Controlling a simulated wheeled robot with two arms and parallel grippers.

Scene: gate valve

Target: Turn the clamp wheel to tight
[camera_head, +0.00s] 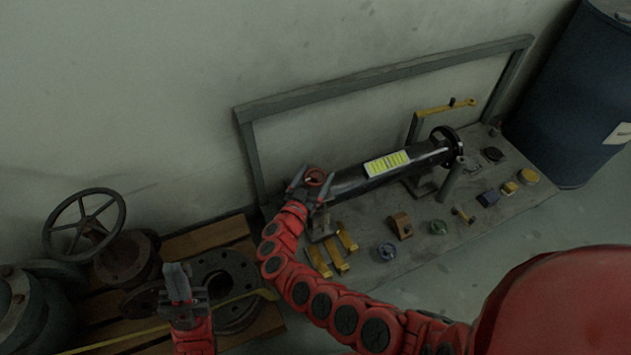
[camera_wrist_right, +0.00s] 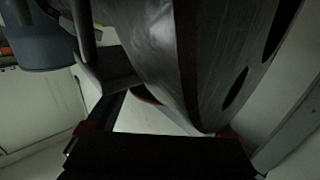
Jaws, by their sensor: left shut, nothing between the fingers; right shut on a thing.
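The clamp wheel looks to be the small reddish ring (camera_head: 316,176) at the left end of a black pipe (camera_head: 350,184) with a yellow label, on the bench. My right gripper (camera_head: 310,188) is at this ring, its fingers shut on it; the exact grip is partly hidden. In the right wrist view a large grey rounded body (camera_wrist_right: 200,60) with dark oval holes fills the middle, close to the fingers; I cannot tell which part it is. My left gripper (camera_head: 177,285) is shut and empty, pointing up over the pallet at lower left, apart from the wheel.
A larger spoked handwheel (camera_head: 85,225) stands at left above valve parts. A flange (camera_head: 222,278) lies on the wooden pallet (camera_head: 210,236). The bench (camera_head: 375,220) holds several small blocks and knobs. A frame rail (camera_head: 390,70) stands behind; a blue barrel (camera_head: 575,90) is at right.

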